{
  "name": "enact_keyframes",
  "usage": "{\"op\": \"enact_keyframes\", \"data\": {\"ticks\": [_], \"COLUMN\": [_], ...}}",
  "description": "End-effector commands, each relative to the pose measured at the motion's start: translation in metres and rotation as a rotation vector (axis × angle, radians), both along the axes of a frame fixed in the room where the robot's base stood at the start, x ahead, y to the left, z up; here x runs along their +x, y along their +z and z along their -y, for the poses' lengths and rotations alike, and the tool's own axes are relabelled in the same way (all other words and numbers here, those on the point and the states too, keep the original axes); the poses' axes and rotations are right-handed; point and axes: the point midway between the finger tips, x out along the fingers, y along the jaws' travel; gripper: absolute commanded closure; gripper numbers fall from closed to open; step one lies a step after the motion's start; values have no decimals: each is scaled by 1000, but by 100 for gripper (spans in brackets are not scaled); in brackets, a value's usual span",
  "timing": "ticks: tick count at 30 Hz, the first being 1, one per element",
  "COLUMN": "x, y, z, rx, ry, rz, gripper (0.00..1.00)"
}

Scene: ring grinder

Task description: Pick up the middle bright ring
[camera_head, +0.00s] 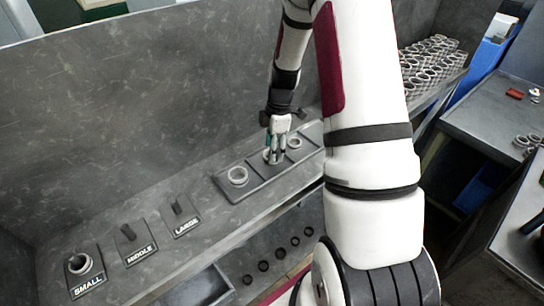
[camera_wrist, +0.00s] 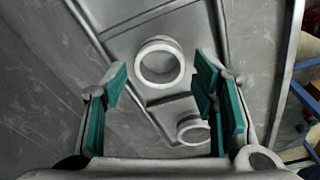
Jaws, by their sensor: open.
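The tray (camera_head: 262,183) on the bench has three compartments in a row, each with a bright ring. The middle ring (camera_head: 272,157) is partly hidden by my gripper (camera_head: 275,150), which points down over it. In the wrist view, a pale ring (camera_wrist: 160,62) lies flat ahead of my open, empty gripper (camera_wrist: 160,85), between the lines of its green finger pads; it looks like the middle one. The left ring (camera_head: 238,175) is in full view. The far right ring (camera_head: 295,143) is small; a second ring (camera_wrist: 193,130) shows lower in the wrist view, near the right finger.
Labelled stands SMALL (camera_head: 88,284), MIDDLE (camera_head: 141,256) and LARGE (camera_head: 187,228) stand on the left; SMALL bears a ring (camera_head: 80,264). A grey wall (camera_head: 150,90) rises behind the bench. Many rings (camera_head: 428,62) lie on the shelf at right. Dark rings (camera_head: 264,266) lie below.

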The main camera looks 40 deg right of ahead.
Motion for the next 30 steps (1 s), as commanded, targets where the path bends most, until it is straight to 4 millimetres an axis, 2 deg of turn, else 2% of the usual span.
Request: {"op": "enact_keyframes", "data": {"ticks": [6, 13, 14, 19, 30], "x": [1, 1, 1, 1, 2], "y": [-20, -21, -21, -21, -18], "z": [-3, -3, -3, -3, -3], "rx": [0, 0, 0, 0, 0], "ry": [0, 0, 0, 0, 0], "rz": [0, 1, 1, 1, 2], "gripper": [47, 47, 51, 88, 89]}}
